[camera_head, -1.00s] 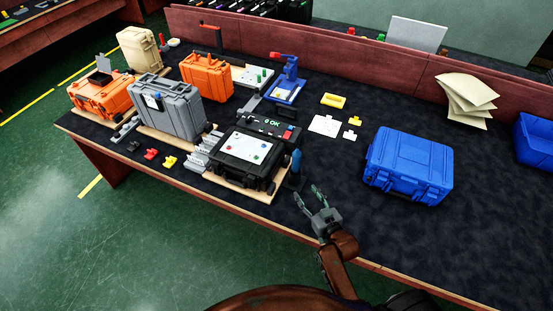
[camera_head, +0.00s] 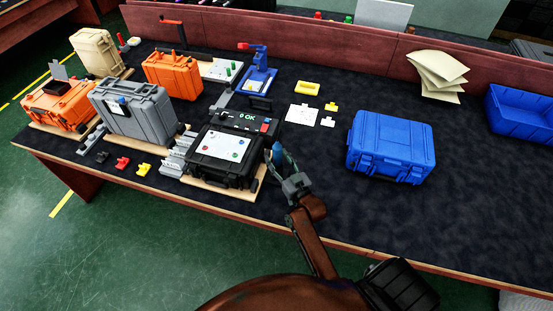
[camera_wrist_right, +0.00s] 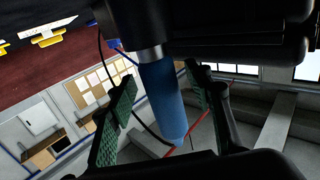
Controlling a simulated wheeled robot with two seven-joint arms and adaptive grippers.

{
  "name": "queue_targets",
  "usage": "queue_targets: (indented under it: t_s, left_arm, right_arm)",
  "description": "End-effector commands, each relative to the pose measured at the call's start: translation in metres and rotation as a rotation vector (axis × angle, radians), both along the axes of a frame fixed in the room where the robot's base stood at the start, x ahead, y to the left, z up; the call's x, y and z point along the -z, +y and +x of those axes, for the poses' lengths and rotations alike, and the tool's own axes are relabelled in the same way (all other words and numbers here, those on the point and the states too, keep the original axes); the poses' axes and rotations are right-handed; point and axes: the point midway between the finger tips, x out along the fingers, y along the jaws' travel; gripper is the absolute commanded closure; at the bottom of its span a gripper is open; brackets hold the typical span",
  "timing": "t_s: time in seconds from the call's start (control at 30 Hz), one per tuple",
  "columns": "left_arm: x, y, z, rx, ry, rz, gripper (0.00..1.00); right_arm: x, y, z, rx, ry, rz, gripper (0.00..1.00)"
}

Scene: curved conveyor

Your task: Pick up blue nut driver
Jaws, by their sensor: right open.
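The blue nut driver (camera_head: 277,153) stands upright by the right front corner of the open black case. In the right wrist view its blue handle (camera_wrist_right: 162,95) and a metal collar show large. My right gripper (camera_head: 280,168) is at the driver, its open fingers reaching around the handle. In the wrist view the green-padded fingers stand one on each side of the handle, with gaps visible. The driver's lower part is hidden behind the gripper in the head view. My left gripper is not in view.
The black case (camera_head: 218,172) stands close on the left of my right gripper. A blue case (camera_head: 391,147) is to the right, with clear dark tabletop between. Grey (camera_head: 136,108) and orange cases (camera_head: 172,77) stand farther left. A blue bin (camera_head: 520,114) is at the far right.

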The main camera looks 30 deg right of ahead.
Motion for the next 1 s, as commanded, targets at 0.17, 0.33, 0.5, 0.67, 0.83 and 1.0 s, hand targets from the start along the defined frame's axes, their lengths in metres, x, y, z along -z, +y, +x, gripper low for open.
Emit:
queue_targets:
  t_s: [0.17,0.33,0.5,0.67,0.83,1.0]
  left_arm:
    - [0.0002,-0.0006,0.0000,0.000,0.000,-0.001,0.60]
    - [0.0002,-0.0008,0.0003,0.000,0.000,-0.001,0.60]
    - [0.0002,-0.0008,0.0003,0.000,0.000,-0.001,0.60]
    - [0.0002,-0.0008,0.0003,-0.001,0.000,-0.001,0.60]
    - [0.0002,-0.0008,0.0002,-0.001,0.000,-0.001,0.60]
    - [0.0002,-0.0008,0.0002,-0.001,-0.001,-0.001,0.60]
  right_arm:
    - [0.0003,0.0007,0.0043,-0.002,0.001,0.000,0.53]
    - [0.0001,0.0014,0.0047,-0.003,0.001,0.000,0.58]
    - [0.0000,0.0014,0.0046,-0.003,0.001,0.000,0.70]
    - [0.0000,0.0013,0.0045,-0.003,0.001,0.000,0.81]
    - [0.0000,0.0013,0.0045,-0.003,0.001,0.000,0.92]
    - [0.0000,0.0012,0.0044,-0.003,0.001,-0.001,1.00]
